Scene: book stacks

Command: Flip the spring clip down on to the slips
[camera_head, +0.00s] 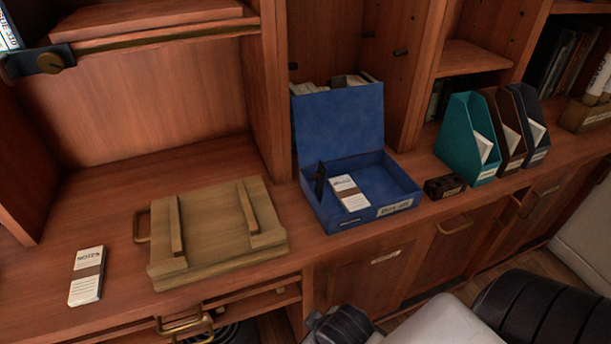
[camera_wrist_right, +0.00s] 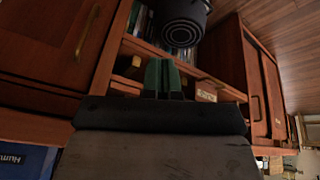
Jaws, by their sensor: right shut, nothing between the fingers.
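An open blue box file (camera_head: 398,205) stands on the wooden counter, its lid raised at the back. A white stack of slips (camera_head: 349,193) with a brown band lies in its left part. The dark spring clip (camera_head: 320,181) stands upright at the left of the slips, not lying on them. My right gripper (camera_wrist_right: 164,66) is shut and empty in the right wrist view. In the head view, my right arm shows at the bottom, in front of the counter and apart from the clip. My left gripper is not in view.
A wooden board (camera_head: 215,222) with two bars lies left of the box file, and a notes pad (camera_head: 87,275) lies further left. Right of the box are a small dark block (camera_head: 444,187) and a teal magazine file (camera_head: 462,145). Cabinet uprights stand behind.

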